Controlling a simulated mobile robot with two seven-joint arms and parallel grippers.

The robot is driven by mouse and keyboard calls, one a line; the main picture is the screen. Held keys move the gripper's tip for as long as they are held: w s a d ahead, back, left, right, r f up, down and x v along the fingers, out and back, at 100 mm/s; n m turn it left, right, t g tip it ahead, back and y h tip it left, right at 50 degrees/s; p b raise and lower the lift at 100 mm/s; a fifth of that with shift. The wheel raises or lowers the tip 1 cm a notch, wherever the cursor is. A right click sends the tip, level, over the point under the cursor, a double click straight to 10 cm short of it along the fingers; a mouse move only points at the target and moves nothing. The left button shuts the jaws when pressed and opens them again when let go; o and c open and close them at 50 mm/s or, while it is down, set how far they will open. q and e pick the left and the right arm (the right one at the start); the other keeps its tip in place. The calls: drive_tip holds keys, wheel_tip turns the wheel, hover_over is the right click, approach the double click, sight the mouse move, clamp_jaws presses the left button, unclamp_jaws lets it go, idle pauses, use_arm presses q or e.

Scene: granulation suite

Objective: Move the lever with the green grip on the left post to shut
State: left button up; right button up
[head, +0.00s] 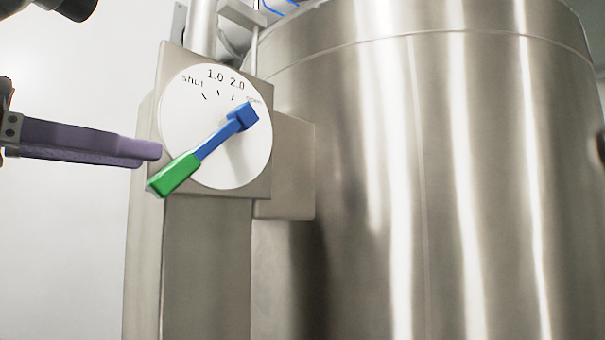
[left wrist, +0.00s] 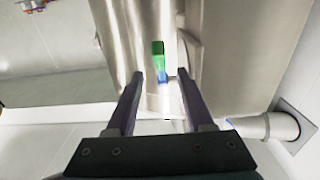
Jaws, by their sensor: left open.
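The lever has a blue bar (head: 216,138) and a green grip (head: 174,175). It is mounted on a round white dial (head: 250,165) on the left post (head: 205,265). The dial reads shut, 1.0, 2.0 and open. The lever's blue end lies by "open"; the green grip points down and left. My left gripper (head: 152,150) is open, its purple fingers just left of the dial and slightly above the grip. In the left wrist view, the green grip (left wrist: 158,47) shows ahead, between and beyond the fingertips (left wrist: 160,75). Contact is not visible.
A large shiny steel vessel (head: 430,190) fills the right side, close behind the post. A vertical pipe (head: 202,28) rises above the dial. The space left of the post is open before a pale wall (head: 60,240).

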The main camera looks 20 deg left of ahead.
sight(194, 166)
use_arm(q)
drive_tip(key=p+x, duration=0.3)
drive_tip(key=x, duration=0.3)
drive_tip(key=shift+w+r, duration=0.15)
drive_tip(key=shift+w, duration=0.2)
drive_tip(key=shift+w+d+f+p, duration=0.25)
drive_tip(key=shift+w+d+p, duration=0.15)
drive_tip(key=shift+w, duration=0.4)
clamp_jaws()
idle(0.7)
